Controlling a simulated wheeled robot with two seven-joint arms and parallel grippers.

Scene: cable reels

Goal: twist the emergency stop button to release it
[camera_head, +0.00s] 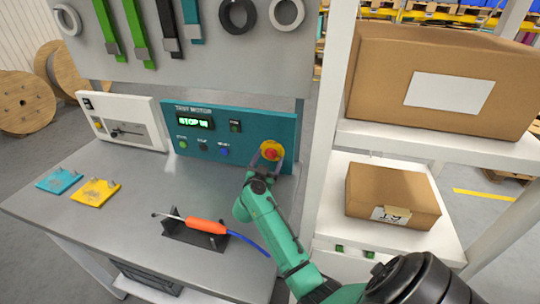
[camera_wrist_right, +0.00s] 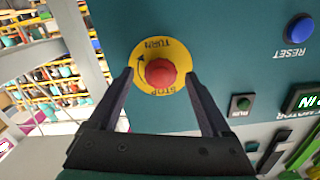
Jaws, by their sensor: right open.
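The emergency stop button (camera_head: 270,154) is a red knob on a yellow disc at the right end of a teal test panel (camera_head: 232,125). In the right wrist view the red knob (camera_wrist_right: 160,73) shows face-on, with "TURN" and "STOP" and a curved arrow on the yellow disc. My right gripper (camera_head: 268,165) is at the button. In the wrist view its two dark fingers (camera_wrist_right: 161,78) are open on either side of the knob, with a visible gap on each side. The panel's display (camera_head: 195,121) shows green text starting with "STOP". My left gripper is not in view.
An orange-handled tool (camera_head: 205,225) lies on a black stand on the grey bench, left of my right arm. A blue reset button (camera_wrist_right: 299,30) is on the same panel. A white shelf post (camera_head: 322,130) and cardboard boxes (camera_head: 392,195) stand to the right.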

